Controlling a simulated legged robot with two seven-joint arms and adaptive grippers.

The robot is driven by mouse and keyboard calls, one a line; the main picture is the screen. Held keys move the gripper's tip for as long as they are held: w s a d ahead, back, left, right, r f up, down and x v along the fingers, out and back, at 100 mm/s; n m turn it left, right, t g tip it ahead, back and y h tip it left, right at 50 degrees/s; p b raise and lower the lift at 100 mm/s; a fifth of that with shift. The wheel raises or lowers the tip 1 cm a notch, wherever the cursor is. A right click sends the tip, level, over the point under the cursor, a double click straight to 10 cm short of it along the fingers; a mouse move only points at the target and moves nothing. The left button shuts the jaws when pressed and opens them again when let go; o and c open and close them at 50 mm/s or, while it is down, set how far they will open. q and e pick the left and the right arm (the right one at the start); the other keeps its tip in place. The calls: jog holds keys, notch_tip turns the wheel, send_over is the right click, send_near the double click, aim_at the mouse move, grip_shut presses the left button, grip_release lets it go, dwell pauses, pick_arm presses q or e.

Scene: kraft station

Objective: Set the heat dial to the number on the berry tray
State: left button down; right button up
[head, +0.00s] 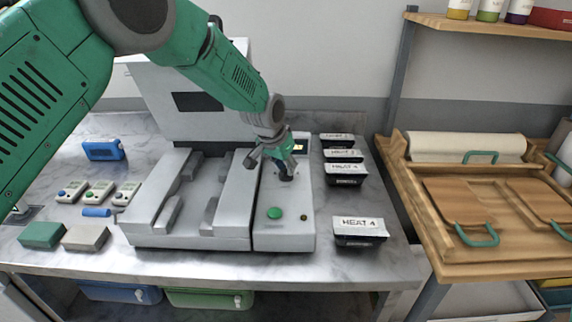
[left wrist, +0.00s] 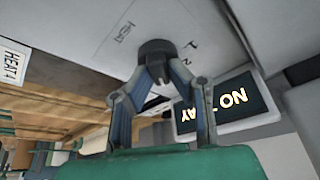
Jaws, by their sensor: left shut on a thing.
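The heat dial (left wrist: 157,55) is a dark round knob on the light panel of the machine, with "HEAT" and numbers printed beside it in the left wrist view. My left gripper (head: 286,172) reaches down over the panel, and its fingers (left wrist: 160,82) are shut on the dial. The dial's setting is hidden. Black trays with white labels stand right of the machine. The front tray (head: 358,231) reads "HEAT 4". Labels on the others, such as this tray (head: 345,174), are too small to read surely. I cannot tell which is the berry tray. My right gripper is not in view.
The machine's display (left wrist: 226,106) seems to read "NO TRAY". A green button (head: 275,213) sits on the panel in front of the dial. Small handheld devices (head: 98,192) and a blue box (head: 104,149) lie at the left. A wooden stand (head: 450,272) is at the right.

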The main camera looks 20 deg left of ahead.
pick_arm(q)
jog(key=shift+s+a+f+m+g+h, duration=0.1)
jog(key=shift+m+g+h, duration=0.1)
jog(key=shift+m, duration=0.4)
jog(key=shift+f+m+g+h, duration=0.1)
jog(key=shift+m+h, duration=0.1)
jog(key=shift+m, duration=0.4)
jog(key=shift+m+g+h, duration=0.3)
jog(key=shift+m+h, duration=0.1)
jog(key=shift+m, duration=0.9)
jog(key=shift+f, duration=0.1)
jog(key=c, duration=1.5)
grip_release()
jog(key=shift+a+r, duration=0.15)
jog(key=shift+r, duration=0.25)
jog(key=v, duration=1.1)
